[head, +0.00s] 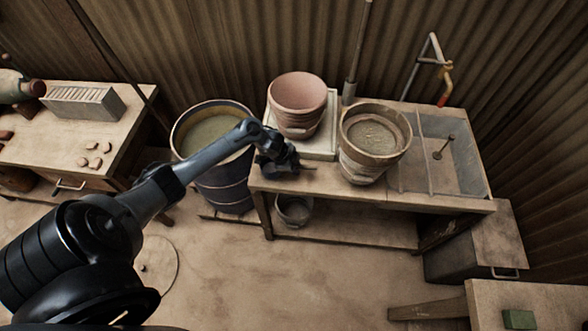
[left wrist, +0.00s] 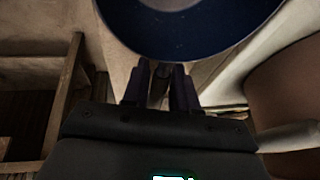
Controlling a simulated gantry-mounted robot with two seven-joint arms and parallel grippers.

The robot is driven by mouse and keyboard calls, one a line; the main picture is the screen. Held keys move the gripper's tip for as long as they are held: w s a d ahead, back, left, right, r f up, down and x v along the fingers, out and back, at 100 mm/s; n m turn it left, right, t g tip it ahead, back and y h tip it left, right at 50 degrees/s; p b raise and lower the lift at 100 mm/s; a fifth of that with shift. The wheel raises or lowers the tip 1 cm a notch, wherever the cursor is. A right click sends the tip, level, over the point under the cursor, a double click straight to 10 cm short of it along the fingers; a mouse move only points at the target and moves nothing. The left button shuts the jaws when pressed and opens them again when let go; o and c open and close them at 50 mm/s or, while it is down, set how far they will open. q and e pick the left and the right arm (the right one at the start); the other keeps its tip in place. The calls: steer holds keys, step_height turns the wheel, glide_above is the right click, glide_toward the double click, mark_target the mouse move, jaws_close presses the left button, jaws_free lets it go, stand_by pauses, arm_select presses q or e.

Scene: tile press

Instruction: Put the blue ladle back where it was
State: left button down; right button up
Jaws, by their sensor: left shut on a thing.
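My left gripper (head: 287,165) is over the left end of the wooden bench, in front of the stacked terracotta pots. In the left wrist view its fingers (left wrist: 161,85) are closed together on a thin handle. A dark blue round bowl (left wrist: 190,42), which looks like the blue ladle, sits just beyond the fingertips with a pale patch at the top edge. In the head view the ladle cannot be made out at the dark gripper. My right gripper is not in view.
A dark barrel of murky liquid (head: 221,180) stands left of the bench. Terracotta pots (head: 297,95) and a wide brown pot (head: 360,165) stand on the bench, left of a sink (head: 462,165). A small bucket (head: 294,211) sits below. The floor (head: 270,285) in front is clear.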

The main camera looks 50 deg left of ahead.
arm_select(q)
steer(key=shift+f, duration=0.8)
steer(key=shift+f, duration=0.1)
steer(key=c, duration=0.9)
jaws_free()
